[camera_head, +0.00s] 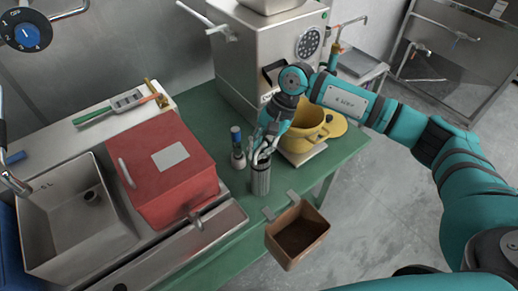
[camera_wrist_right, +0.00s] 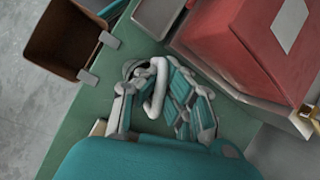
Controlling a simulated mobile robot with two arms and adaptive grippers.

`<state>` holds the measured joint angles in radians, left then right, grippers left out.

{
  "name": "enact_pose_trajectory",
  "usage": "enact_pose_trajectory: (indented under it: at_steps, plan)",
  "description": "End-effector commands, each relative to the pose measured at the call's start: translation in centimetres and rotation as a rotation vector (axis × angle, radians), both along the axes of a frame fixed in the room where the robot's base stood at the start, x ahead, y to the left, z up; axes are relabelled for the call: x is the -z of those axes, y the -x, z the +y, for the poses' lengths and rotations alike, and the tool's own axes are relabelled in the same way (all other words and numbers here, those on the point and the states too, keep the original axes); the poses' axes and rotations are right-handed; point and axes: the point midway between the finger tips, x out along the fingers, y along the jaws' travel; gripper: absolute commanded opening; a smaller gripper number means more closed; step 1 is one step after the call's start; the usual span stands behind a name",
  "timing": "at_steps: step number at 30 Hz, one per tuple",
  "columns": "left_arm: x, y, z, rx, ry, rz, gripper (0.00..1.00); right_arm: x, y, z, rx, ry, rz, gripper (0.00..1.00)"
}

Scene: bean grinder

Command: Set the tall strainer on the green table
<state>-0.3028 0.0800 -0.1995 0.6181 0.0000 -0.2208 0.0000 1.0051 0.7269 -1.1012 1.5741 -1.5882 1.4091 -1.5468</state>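A tall grey metal cylinder, which looks like the tall strainer (camera_head: 261,179), stands upright at the front part of the green table (camera_head: 222,128) in the head view. My right gripper (camera_head: 264,150) points down at its top, with the fingers at its rim. In the right wrist view, a pale curved handle or loop (camera_wrist_right: 157,92) lies between the fingers of my right gripper (camera_wrist_right: 153,80). Whether the fingers press on it is not clear. The fingers and palm hide much of the strainer there. My left gripper is not in view.
A red box (camera_head: 165,165) and a sink (camera_head: 75,215) are on the left. A bottle (camera_head: 237,148) stands close beside the strainer. A yellow pot (camera_head: 305,128) is to the right. A brown open bin (camera_head: 298,234) hangs at the front edge. A large grey machine (camera_head: 262,60) stands behind.

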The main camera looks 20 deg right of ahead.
Motion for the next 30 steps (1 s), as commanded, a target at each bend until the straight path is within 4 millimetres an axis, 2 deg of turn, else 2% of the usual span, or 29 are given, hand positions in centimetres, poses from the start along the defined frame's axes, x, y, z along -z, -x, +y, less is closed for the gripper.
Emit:
enact_pose_trajectory:
  at_steps: [3, 10, 17, 21, 22, 26, 30]
  plan:
    - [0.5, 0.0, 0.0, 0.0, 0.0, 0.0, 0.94, 0.3, 0.0, 0.0, 0.0, 0.0, 0.0, 0.0]
    - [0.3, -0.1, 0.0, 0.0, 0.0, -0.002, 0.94, 0.2, 0.0, 0.0, 0.001, 0.0, 0.0, 0.29]
    - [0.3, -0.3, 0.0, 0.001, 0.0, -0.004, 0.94, 0.2, 0.0, 0.0, 0.001, 0.0, 0.0, 0.29]
    - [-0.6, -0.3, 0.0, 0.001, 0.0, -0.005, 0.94, -0.5, 0.0, 0.0, 0.001, 0.0, 0.0, 0.29]
    - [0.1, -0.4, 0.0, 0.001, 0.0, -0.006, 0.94, -0.4, -0.1, -0.2, 0.002, 0.0, -0.002, 0.29]
    - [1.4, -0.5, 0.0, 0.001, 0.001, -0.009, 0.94, -2.3, -0.4, -1.3, 0.002, 0.001, -0.005, 0.29]
    - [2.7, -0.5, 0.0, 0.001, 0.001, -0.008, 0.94, -5.2, -0.7, -2.7, 0.002, 0.0, -0.006, 0.29]
